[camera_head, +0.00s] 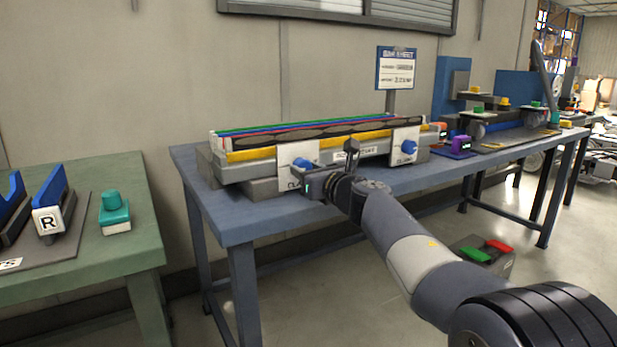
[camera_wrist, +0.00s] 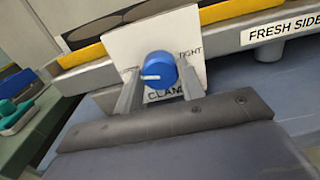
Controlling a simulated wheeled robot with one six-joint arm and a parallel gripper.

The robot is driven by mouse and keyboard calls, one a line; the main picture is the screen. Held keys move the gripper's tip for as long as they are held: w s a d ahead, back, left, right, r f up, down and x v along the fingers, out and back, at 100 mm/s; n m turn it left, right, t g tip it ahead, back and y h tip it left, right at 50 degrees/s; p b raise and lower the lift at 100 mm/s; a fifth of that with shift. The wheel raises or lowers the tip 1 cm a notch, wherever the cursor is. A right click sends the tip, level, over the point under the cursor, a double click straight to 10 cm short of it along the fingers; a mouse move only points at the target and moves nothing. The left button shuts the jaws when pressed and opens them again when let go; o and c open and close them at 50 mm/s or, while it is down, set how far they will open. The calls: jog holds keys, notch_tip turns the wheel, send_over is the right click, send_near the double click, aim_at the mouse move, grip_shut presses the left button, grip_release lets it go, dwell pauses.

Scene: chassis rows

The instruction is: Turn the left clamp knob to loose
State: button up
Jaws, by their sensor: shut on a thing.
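The left clamp knob (camera_wrist: 160,67) is blue and round, on a white plate (camera_wrist: 125,48) fixed to the front of the fixture. In the wrist view its white mark points left, away from the word TIGHT at the plate's right; the left label is mostly hidden by a finger. My gripper (camera_wrist: 158,86) has a finger on each side of the knob and is shut on it. In the head view the knob (camera_head: 300,163) shows just beyond my gripper (camera_head: 308,175), which partly covers the plate.
A second blue knob (camera_head: 409,146) sits on the right plate of the same fixture. The blue table (camera_head: 222,216) carries it. A green table (camera_head: 120,250) with a teal button box (camera_head: 116,222) stands at the left.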

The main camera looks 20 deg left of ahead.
jog(key=shift+f+n+b, duration=0.15)
jog(key=shift+n+b, duration=0.15)
jog(key=shift+n, duration=0.5)
jog(key=o, duration=1)
jog(key=v, duration=1)
jog(key=shift+s+d+b, duration=0.25)
jog(key=shift+s+b, duration=0.05)
jog(key=x, duration=1.1)
jog(key=shift+d+p, duration=0.1)
jog(key=shift+p, duration=0.2)
